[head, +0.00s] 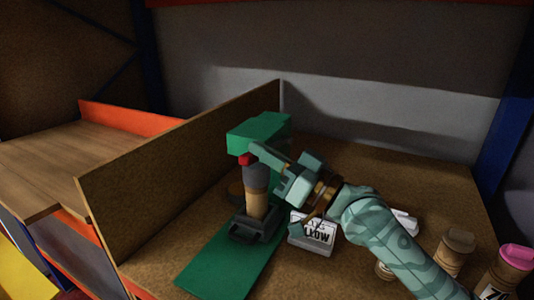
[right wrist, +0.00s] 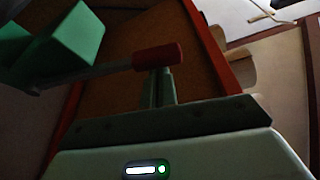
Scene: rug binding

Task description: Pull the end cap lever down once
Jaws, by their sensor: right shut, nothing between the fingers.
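The end cap press has a green head (head: 258,132) over a dark base (head: 255,230); the green head also shows at upper left in the right wrist view (right wrist: 75,38). Its lever ends in a red grip (right wrist: 158,56), seen as a small red spot in the head view (head: 246,160). A grey and tan upright cylinder (head: 257,200) stands under the head. My right gripper (right wrist: 161,84) is shut and empty, its fingertips right at the red grip; I cannot tell if they touch. In the head view my right gripper (head: 262,152) partly hides the press head. My left gripper is not in view.
A green mat (head: 225,262) lies in front of the press. A wooden partition (head: 180,175) stands to its left. A white sign (head: 312,232) stands below my right arm. A brown-capped jar (head: 455,250) and a pink-capped jar (head: 508,272) stand at the right.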

